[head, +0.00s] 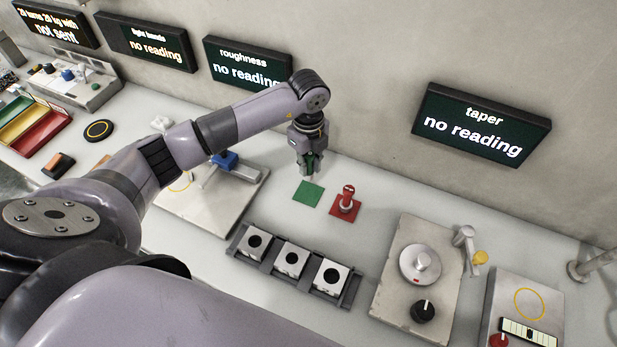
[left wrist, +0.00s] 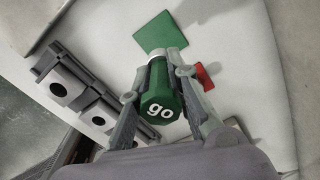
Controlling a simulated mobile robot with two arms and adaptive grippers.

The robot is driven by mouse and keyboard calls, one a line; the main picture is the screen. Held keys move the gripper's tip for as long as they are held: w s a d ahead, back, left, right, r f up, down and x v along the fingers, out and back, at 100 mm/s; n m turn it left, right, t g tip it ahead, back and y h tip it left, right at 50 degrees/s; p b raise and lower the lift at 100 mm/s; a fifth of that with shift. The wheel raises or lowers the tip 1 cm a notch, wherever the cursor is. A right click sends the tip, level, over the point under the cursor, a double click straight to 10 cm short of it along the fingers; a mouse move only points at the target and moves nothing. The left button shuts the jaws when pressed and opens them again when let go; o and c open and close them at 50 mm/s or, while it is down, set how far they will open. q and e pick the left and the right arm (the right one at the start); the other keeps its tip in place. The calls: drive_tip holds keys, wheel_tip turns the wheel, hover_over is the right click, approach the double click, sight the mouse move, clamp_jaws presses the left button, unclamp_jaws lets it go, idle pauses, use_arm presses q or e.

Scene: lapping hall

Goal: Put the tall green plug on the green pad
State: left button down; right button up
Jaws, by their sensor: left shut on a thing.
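My left gripper (head: 309,168) hangs fingers-down over the bench near the green pad. In the left wrist view its fingers (left wrist: 164,92) are shut on the tall green plug (left wrist: 161,98), whose end carries the word "go". In the head view the plug is mostly hidden between the fingers. The green pad (head: 308,194) is a flat, bare square just in front of the gripper. It also shows in the left wrist view (left wrist: 161,34), past the plug's far end and apart from it. My right gripper is not in view.
A red pad (head: 336,210) with a red-topped plug (head: 348,196) stands right of the green pad. A dark rack (head: 265,269) with white holed blocks lies in front. A plate with a round metal disc (head: 420,264) stands further right. The wall is close behind.

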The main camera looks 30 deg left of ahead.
sight(309, 172)
use_arm(q)
wheel_tip(309, 172, down, 4)
drive_tip(key=shift+r, duration=0.2)
wheel_tip(309, 172, down, 3)
drive_tip(key=shift+f+p, duration=0.15)
drive_tip(key=shift+p, duration=0.4)
drive_tip(key=shift+w+f, duration=0.1)
drive_tip(key=shift+f, duration=0.45)
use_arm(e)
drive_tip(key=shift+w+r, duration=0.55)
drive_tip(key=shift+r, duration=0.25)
use_arm(q)
drive_tip(key=shift+f, duration=0.2)
drive_tip(key=c, duration=1.5)
unclamp_jaws()
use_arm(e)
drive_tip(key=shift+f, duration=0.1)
use_arm(q)
drive_tip(key=shift+r, duration=0.1)
